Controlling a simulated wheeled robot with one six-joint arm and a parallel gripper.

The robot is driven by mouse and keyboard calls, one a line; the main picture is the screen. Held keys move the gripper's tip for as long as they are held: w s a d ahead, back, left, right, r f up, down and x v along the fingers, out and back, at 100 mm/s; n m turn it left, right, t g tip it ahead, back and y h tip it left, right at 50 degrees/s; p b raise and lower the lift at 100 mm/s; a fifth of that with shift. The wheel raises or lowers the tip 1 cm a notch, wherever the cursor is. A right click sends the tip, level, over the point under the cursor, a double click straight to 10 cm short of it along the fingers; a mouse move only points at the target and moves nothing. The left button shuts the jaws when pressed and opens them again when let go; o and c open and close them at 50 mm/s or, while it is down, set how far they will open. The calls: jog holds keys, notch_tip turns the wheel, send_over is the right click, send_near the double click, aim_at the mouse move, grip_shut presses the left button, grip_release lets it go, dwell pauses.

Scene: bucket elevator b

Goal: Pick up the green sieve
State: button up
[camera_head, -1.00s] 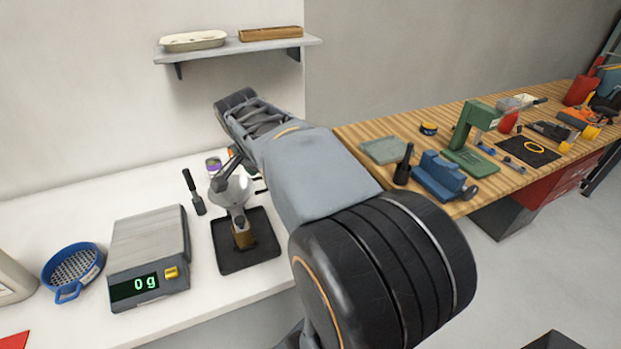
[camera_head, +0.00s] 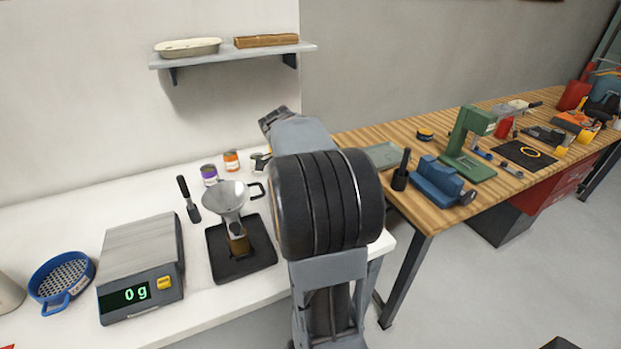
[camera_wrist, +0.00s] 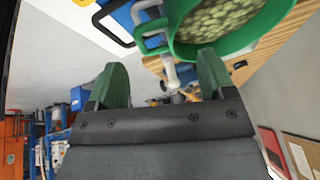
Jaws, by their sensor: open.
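The green sieve (camera_wrist: 176,47) shows in the wrist view at the top right, cut off by the upper edge. It has a green rim and wall, a looped green handle (camera_wrist: 146,28) on its left side, and pale round lumps or openings inside. My gripper (camera_wrist: 162,75) is open, its two green-padded fingers apart with nothing held between them. The sieve appears beyond the fingertips, with its handle nearer the space between them; I cannot tell the exact gap. In the head view my arm hides the gripper, and I cannot make out the green sieve there.
The white counter holds a blue sieve (camera_head: 62,283), a scale (camera_head: 142,265) reading 0 g, and a funnel (camera_head: 228,197) over a black tray (camera_head: 222,268). A shelf (camera_head: 225,54) is above. The wooden bench (camera_head: 430,220) at right carries a green press (camera_head: 466,140) and a blue vise (camera_head: 440,180).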

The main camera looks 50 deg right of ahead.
jog(key=x, duration=0.2)
jog(key=p+x, duration=0.1)
jog(key=x, duration=0.1)
jog(key=shift+s, duration=0.4)
jog(key=shift+d+f, duration=0.25)
jog(key=shift+f, duration=0.4)
jog(key=c, duration=1)
jog(key=shift+r, duration=0.1)
